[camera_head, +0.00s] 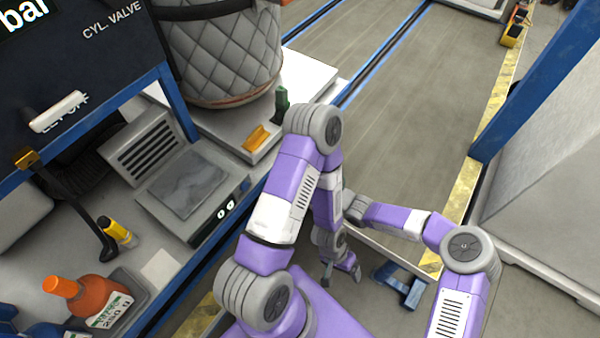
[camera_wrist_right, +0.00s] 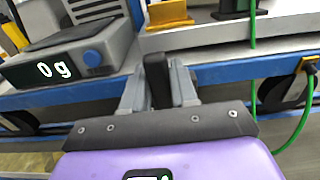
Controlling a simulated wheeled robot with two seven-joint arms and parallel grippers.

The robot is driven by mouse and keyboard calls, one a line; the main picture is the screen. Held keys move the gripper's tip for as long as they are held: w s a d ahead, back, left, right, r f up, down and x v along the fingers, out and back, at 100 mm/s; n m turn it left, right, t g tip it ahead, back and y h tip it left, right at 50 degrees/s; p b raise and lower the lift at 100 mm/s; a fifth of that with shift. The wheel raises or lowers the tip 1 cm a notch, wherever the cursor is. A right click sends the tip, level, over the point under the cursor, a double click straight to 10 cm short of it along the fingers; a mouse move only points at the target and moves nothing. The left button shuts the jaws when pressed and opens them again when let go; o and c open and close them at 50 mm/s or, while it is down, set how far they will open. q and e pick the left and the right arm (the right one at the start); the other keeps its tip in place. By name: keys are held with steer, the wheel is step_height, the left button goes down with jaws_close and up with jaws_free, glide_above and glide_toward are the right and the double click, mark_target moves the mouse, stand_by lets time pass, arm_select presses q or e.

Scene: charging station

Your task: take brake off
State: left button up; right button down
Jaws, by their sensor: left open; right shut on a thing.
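In the right wrist view, my right gripper (camera_wrist_right: 159,92) is shut on a dark upright handle (camera_wrist_right: 155,70) in front of a blue rail. The handle looks like the brake lever, but its lower end is hidden between the fingers and the wrist. In the head view, the right forearm reaches left and its gripper is hidden behind my left arm. My left gripper (camera_head: 341,272) hangs open and empty, pointing down, low in the middle of the head view and away from the bench.
A scale (camera_head: 190,192) sits on the bench at left, near an orange bottle (camera_head: 98,302). A quilted grey container (camera_head: 222,50) stands on a platform with a yellow block (camera_head: 257,137). A green cable (camera_wrist_right: 253,60) hangs right of the handle. The floor (camera_head: 400,90) behind is clear.

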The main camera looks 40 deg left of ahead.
steer(key=c, duration=1)
jaws_free()
steer(key=shift+s, duration=0.1)
steer(key=shift+o, duration=0.2)
steer(key=shift+d, duration=0.15)
steer(key=w+d+p, duration=0.1)
steer(key=d, duration=0.6)
steer(key=shift+d, duration=0.15)
steer(key=shift+w, duration=0.1)
